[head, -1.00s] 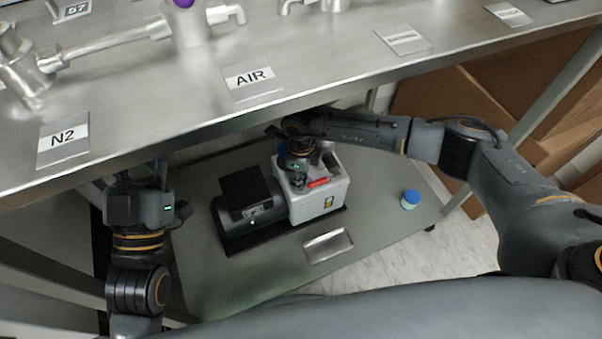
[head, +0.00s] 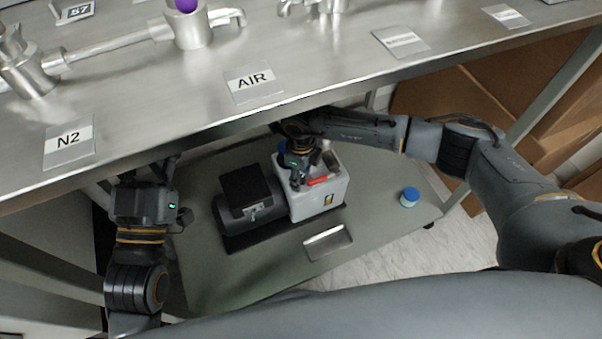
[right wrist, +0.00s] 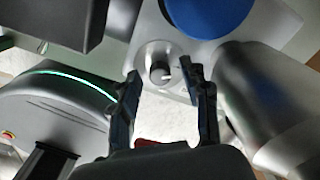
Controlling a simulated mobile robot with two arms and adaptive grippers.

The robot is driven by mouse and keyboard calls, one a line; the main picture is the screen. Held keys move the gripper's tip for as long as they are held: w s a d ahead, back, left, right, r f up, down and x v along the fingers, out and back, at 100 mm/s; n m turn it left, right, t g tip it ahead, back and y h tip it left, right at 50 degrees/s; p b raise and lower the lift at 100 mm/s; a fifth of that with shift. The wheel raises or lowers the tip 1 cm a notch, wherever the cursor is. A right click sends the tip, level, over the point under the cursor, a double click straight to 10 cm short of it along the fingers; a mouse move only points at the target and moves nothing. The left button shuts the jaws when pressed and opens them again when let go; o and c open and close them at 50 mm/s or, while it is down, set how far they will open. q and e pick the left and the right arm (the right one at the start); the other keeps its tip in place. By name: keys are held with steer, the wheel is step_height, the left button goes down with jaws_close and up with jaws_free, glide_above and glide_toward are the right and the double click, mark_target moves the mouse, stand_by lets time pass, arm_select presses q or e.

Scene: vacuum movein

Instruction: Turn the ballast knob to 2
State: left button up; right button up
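The vacuum pump has a light grey body (head: 328,196) and a black motor (head: 262,207), and sits on the lower shelf under the bench. The ballast knob (right wrist: 159,72) is a small round grey knob with a pale mark on its face, seen in the right wrist view. I cannot read any numbers around it. My right gripper (right wrist: 161,78) is open, with one fingertip on each side of the knob and gaps showing. In the head view the right gripper (head: 297,182) is over the pump top and hides the knob. My left gripper (head: 148,170) is empty under the bench edge, its fingers apart.
A blue cap (right wrist: 207,12) is close to the knob. A red part (head: 319,181) lies on the pump top. The steel bench (head: 200,100) overhangs the shelf (head: 210,275).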

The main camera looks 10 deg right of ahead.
steer(key=shift+r, duration=0.1)
step_height(320, 180, up, 12)
stand_by(0.5)
stand_by(0.5)
